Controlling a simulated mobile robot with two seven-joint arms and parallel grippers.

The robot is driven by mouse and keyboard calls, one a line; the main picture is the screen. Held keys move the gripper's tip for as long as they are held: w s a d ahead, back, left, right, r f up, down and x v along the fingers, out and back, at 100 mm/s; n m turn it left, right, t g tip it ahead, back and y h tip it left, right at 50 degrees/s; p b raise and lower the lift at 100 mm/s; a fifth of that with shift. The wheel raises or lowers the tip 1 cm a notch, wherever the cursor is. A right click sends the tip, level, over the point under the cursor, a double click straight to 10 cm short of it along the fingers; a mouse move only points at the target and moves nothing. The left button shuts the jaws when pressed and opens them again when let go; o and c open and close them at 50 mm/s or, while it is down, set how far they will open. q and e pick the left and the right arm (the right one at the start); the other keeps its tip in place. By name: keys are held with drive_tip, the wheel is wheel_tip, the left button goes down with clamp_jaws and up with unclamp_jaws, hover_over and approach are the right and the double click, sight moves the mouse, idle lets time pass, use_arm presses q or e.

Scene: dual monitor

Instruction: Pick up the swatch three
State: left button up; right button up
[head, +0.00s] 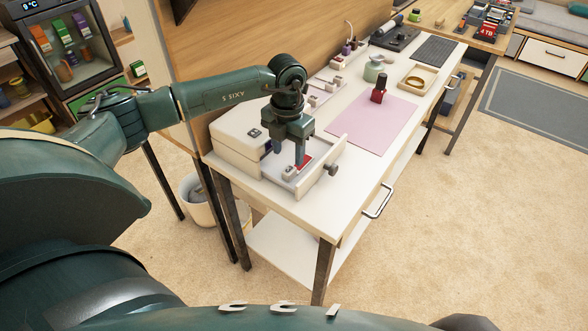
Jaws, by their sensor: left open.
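A white box (228,150) stands on the near left end of the white table, with its drawer (325,161) pulled out to the right. A small red piece (306,161) shows in the drawer. It may be a swatch, but I cannot read any number, so I cannot tell whether it is swatch three. My left gripper (289,159) points down into the open drawer, its fingers apart and beside the red piece. The fingers hide part of the drawer's contents; I cannot tell whether they touch the piece. My right gripper is not in view.
A pink mat (375,122) lies on the white table (318,213), with a dark red bottle (379,89) on it. A green jar (373,70), a wooden tray (417,79) and a keyboard (435,50) stand farther back. A dark knob (331,168) sticks out from the drawer front.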

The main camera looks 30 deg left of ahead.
sight(291, 168)
use_arm(q)
drive_tip(key=f, duration=0.5)
drive_tip(key=shift+d+f, duration=0.1)
drive_tip(key=shift+d, duration=0.25)
clamp_jaws()
wheel_tip(291, 168, up, 10)
idle(0.6)
